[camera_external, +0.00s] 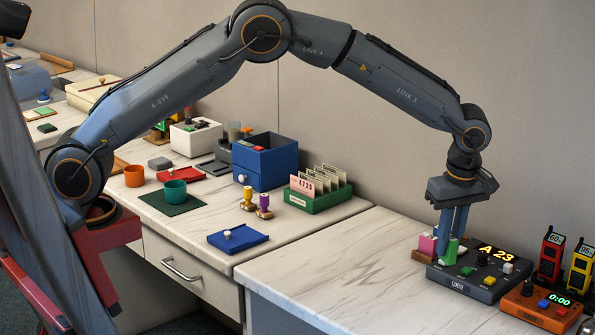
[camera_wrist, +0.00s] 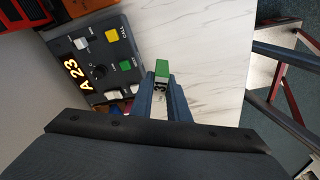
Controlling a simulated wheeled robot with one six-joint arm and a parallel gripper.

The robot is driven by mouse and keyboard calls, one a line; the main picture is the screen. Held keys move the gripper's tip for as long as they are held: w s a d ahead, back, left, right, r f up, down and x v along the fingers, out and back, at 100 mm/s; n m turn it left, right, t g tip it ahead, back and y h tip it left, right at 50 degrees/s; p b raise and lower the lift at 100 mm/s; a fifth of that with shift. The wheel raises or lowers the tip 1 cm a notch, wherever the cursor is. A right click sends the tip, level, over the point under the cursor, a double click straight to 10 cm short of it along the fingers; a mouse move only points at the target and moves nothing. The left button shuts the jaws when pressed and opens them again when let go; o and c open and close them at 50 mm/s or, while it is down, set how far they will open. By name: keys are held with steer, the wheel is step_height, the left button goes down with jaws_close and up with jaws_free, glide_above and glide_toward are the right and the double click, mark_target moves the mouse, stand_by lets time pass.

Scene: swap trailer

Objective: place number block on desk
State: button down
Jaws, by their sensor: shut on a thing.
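The number block (camera_wrist: 162,68) has a green end and a pale face with dark digits, partly hidden by my fingers. My gripper (camera_wrist: 161,78) is shut on it, with the green end showing between the fingertips. In the external view my gripper (camera_external: 451,238) points down at the left edge of the dark queue console, and the green of the block (camera_external: 451,250) shows at the fingertips. Whether the block touches the desk (camera_external: 340,265) cannot be told. In the wrist view the pale marble desk (camera_wrist: 210,60) lies beneath and beside the block.
The dark console (camera_external: 472,283) reading "A 23" stands close to my gripper; it fills the upper left of the wrist view (camera_wrist: 97,60). An orange timer (camera_external: 540,305) is at right. The desk left of the console is clear.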

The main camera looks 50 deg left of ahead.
mark_target(446, 261)
steer(key=s+a+f+m+h, duration=0.15)
steer(key=a+m, duration=0.35)
steer(key=a, duration=1.1)
steer(key=a+f+m+y, duration=0.15)
steer(key=a+m, duration=0.25)
steer(key=a, duration=1.2)
steer(key=s+a+f+m+t+h, duration=0.1)
steer(key=s+a+m, duration=0.3)
steer(key=a, duration=0.7)
steer(key=s, duration=0.2)
steer(key=shift+s+f+h, duration=0.3)
steer(key=shift+s, duration=0.1)
